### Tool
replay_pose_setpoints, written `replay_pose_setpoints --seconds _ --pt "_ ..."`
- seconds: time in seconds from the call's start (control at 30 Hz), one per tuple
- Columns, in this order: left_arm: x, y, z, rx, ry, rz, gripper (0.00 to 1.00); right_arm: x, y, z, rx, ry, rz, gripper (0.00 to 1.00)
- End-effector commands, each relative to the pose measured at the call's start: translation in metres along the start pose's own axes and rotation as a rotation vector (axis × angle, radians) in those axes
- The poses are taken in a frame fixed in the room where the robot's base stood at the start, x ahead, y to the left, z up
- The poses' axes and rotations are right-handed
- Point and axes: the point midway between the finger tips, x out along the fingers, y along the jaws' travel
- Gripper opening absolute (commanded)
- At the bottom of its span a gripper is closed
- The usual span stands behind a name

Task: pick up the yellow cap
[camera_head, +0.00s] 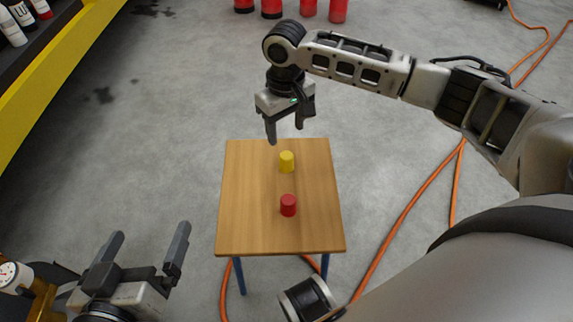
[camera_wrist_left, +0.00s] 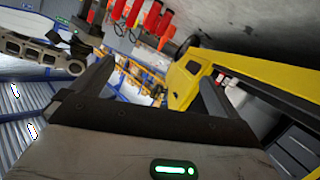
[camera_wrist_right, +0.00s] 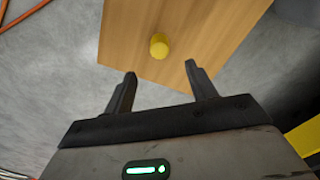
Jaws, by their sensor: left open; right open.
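The yellow cap (camera_head: 287,162) stands on the wooden table (camera_head: 245,215), toward its far edge. It also shows in the right wrist view (camera_wrist_right: 159,46), ahead of the fingers and roughly between their lines. My right gripper (camera_head: 285,135) is open and empty, above the far edge of the table and just beyond the cap, not touching it. Its two fingers also show in the right wrist view (camera_wrist_right: 160,85). My left gripper (camera_head: 145,250) is open and empty, off the table at the lower left.
A red cap (camera_head: 288,205) stands on the table nearer to me than the yellow one. Orange hoses (camera_head: 405,212) lie on the floor to the right. Red cylinders (camera_head: 309,8) stand at the back. A yellow-edged shelf (camera_head: 50,70) with bottles is at the left.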

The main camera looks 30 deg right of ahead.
Motion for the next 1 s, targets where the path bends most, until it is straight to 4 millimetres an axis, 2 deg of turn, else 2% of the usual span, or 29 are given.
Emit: replay_pose_setpoints --seconds 0.03,0.2,0.5,0.7,0.8,1.0 --pt "0.003 0.0 0.003 -0.018 0.017 0.01 1.0 0.018 0.0 0.0 0.0 -0.002 0.0 0.56" --pt "0.004 0.004 -0.002 -0.072 0.054 0.041 1.0 0.045 0.0 0.0 -0.001 0.0 -0.001 0.56" --pt "0.004 0.007 -0.005 -0.104 0.073 0.058 1.0 0.059 -0.001 0.0 -0.002 0.002 -0.001 0.56" --pt "0.007 0.011 -0.008 -0.181 0.135 0.11 1.0 0.092 0.001 0.001 -0.002 0.002 0.001 0.56" --pt "0.006 0.014 -0.011 -0.21 0.153 0.13 1.0 0.102 0.001 0.001 -0.002 0.002 0.0 0.56" --pt "0.005 0.017 -0.016 -0.231 0.165 0.143 1.0 0.107 0.001 0.001 -0.003 0.004 -0.001 0.56"
